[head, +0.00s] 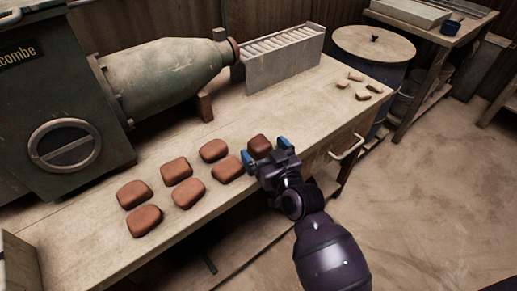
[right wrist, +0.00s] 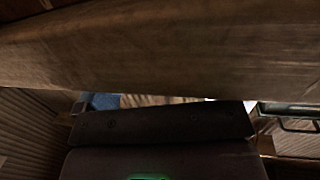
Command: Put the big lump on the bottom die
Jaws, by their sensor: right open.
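Several brown, rounded clay lumps lie in two rows on the wooden bench; one lump (head: 260,146) lies at the right end. My right gripper (head: 266,152) is open, its blue-tipped fingers on either side of this lump; I cannot tell whether they touch it. Another lump (head: 228,169) lies close left of the gripper. The lumps in the rows look alike in size. Much smaller brown pieces (head: 363,95) lie at the bench's far right. I cannot make out a bottom die. The right wrist view shows a blurred brown surface close up, with no clear lump. My left gripper is not in view.
A green machine with a barrel (head: 160,75) stands at the bench's back left. A grey rack of upright tiles (head: 284,58) stands behind. A lidded blue drum (head: 375,45) is beyond the bench (head: 290,105), whose middle is clear. A handle (head: 347,148) sticks out from the front.

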